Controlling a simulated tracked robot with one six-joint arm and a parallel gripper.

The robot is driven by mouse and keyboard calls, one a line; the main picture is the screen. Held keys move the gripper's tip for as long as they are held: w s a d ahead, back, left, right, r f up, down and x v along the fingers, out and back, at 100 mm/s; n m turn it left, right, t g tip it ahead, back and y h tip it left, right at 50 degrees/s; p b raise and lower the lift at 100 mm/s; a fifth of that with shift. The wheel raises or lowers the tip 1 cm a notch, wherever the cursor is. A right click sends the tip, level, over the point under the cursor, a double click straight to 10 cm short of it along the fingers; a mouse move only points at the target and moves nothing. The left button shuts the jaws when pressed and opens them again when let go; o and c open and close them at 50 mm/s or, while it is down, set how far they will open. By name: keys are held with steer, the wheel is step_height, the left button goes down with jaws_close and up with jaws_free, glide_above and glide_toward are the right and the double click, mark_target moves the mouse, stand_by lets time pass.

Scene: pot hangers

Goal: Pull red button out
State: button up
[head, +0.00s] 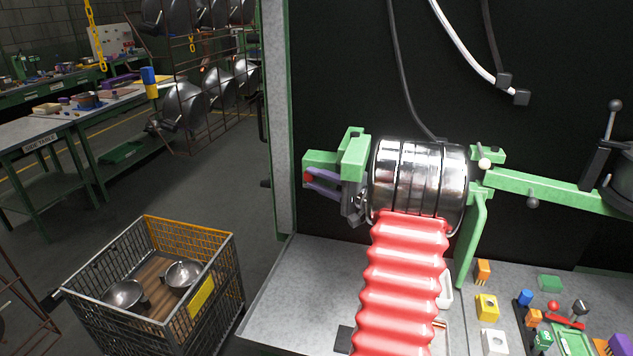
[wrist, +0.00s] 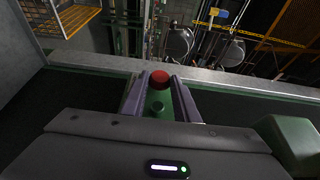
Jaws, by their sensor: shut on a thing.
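The red button (head: 309,177) is a small round red knob at the left end of a green bracket (head: 352,152) in the head view. It also shows in the wrist view (wrist: 159,77), near the top centre between my finger ends. My gripper (head: 312,179) has purple fingers, one on each side of the button, and is shut on it. The fingers show in the wrist view (wrist: 160,84) as well, with a green part carrying a small dark green knob (wrist: 158,107) between them. The contact faces are hard to make out.
A grey-topped bench (head: 290,290) with small coloured parts lies below. A green arm-like bar (head: 545,185) extends to the right. A wire cart (head: 215,285) with metal bowls stands on the floor at left. Cables (head: 400,70) hang behind.

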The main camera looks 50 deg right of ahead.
steer(key=shift+f, duration=0.15)
jaws_close()
steer(key=shift+s+a+f, duration=0.1)
steer(key=shift+s+a, duration=0.3)
steer(key=shift+a, duration=0.35)
steer(key=o, duration=1.1)
jaws_free()
steer(key=shift+s, duration=0.1)
steer(key=s, duration=0.9)
steer(key=s+d, duration=0.1)
steer(key=s, duration=0.3)
steer(key=shift+s+d, duration=0.1)
steer(key=shift+s, duration=0.2)
